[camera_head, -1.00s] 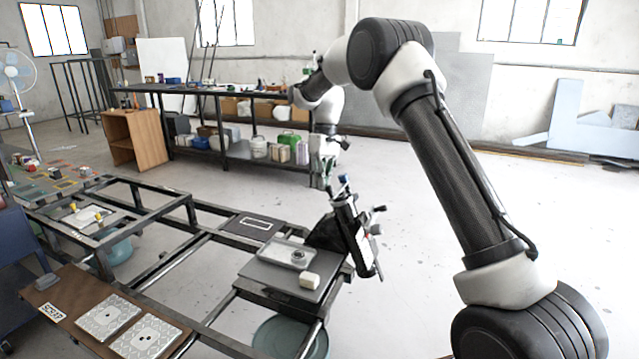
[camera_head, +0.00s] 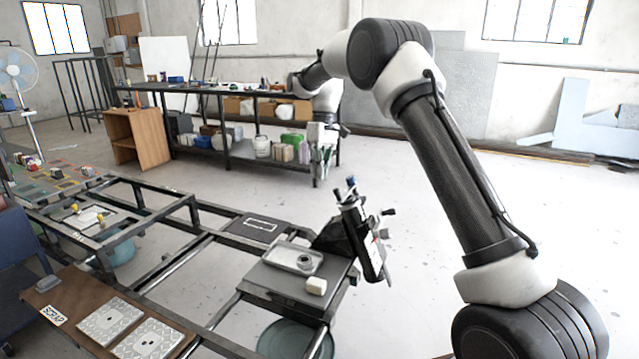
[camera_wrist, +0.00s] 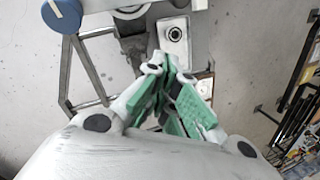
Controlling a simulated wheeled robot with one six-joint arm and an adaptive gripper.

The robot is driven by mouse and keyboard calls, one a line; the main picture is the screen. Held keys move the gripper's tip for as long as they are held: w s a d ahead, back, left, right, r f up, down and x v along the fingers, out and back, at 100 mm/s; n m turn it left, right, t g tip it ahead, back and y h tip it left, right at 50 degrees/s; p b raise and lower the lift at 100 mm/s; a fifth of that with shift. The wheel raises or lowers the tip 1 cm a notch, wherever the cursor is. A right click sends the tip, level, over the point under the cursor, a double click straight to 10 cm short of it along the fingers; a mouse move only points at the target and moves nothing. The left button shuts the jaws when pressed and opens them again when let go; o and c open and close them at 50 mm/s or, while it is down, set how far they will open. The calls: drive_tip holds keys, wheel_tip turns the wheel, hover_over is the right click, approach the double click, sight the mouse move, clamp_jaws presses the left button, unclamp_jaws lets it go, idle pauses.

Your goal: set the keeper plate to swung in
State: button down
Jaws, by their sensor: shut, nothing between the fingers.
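A dark upright fixture (camera_head: 371,250) stands at the right end of the frame bench in the head view. It has blue-tipped posts on top and black-knobbed levers on its right. I cannot tell which of its parts is the keeper plate or how that plate stands. My gripper (camera_head: 321,178) hangs above and left of the fixture in the head view, apart from it in the picture. In the wrist view my gripper (camera_wrist: 171,62) has its green-padded fingers together and empty.
A metal tray (camera_head: 275,259) with a round part and a pale block (camera_head: 316,286) lie on a grey plate left of the fixture. A teal bin (camera_head: 290,342) stands below. Patterned plates (camera_head: 148,338) lie front left.

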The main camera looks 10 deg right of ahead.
drive_tip(key=shift+v, duration=2.7)
drive_tip(key=shift+w, duration=0.1)
wheel_tip(320, 180, down, 5)
drive_tip(key=s+d+m, duration=0.2)
drive_tip(key=s, duration=0.1)
drive_tip(key=s+d+r+m+t, duration=0.1)
drive_tip(key=s+d, duration=0.4)
drive_tip(key=s, duration=0.8)
drive_tip(key=s+d+r+m+t+h, duration=0.1)
drive_tip(key=s+d+r+t, duration=0.2)
drive_tip(key=s, duration=1.1)
drive_tip(key=s+d+r+m+t, duration=0.1)
drive_tip(key=s+d+r+t, duration=0.2)
drive_tip(key=s, duration=1.1)
drive_tip(key=d+r, duration=0.3)
drive_tip(key=d, duration=0.1)
drive_tip(key=shift+m+h, duration=0.3)
